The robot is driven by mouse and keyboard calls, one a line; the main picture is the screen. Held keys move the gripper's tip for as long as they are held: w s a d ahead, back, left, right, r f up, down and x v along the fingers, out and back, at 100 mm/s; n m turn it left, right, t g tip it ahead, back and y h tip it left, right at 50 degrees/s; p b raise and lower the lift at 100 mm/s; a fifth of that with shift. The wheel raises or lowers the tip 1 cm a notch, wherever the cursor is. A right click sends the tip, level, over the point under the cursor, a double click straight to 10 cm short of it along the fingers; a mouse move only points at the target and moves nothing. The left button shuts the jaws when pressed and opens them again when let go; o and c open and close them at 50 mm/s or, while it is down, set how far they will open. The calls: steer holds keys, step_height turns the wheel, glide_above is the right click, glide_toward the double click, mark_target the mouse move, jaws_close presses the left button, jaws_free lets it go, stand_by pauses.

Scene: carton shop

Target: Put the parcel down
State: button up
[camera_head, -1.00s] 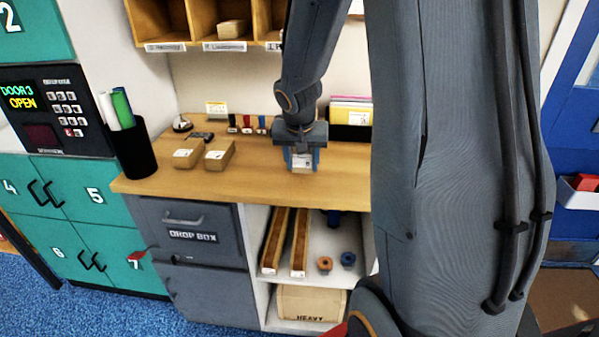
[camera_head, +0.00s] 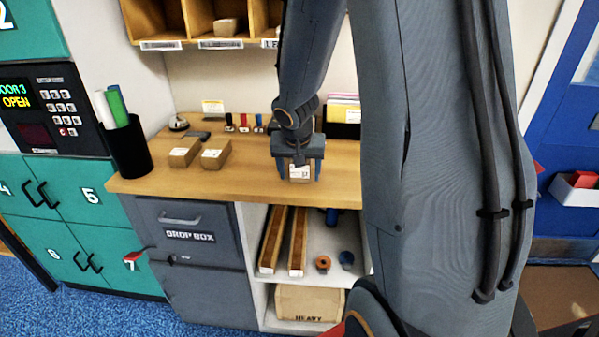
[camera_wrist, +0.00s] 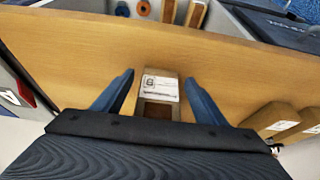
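The parcel is a small brown box with a white label (camera_wrist: 159,88), between the two blue fingers of my gripper (camera_wrist: 159,77) in the wrist view. A strip of counter shows between each finger and the parcel, so the gripper looks open around it and apart from it. In the head view the label side of the parcel (camera_head: 300,173) shows below my gripper (camera_head: 300,170), over the wooden counter (camera_head: 240,187). The parcel appears to rest on the counter; its underside is hidden.
Two brown boxes (camera_head: 184,152) (camera_head: 215,153) lie left of the gripper. A black pen cup (camera_head: 130,150) stands at the counter's left end. Bare counter lies between the boxes and the parcel.

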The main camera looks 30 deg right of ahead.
steer(key=shift+r, duration=0.1)
steer(key=v, duration=1.2)
steer(key=s+a+f+n+g+y, duration=0.2)
steer(key=s+a+f+n, duration=0.4)
steer(key=s+a, duration=0.6)
step_height(320, 180, down, 3)
steer(key=shift+s+r+n+g+y, duration=0.15)
steer(key=shift+s+n+g+y, duration=0.2)
steer(key=shift+s, duration=0.5)
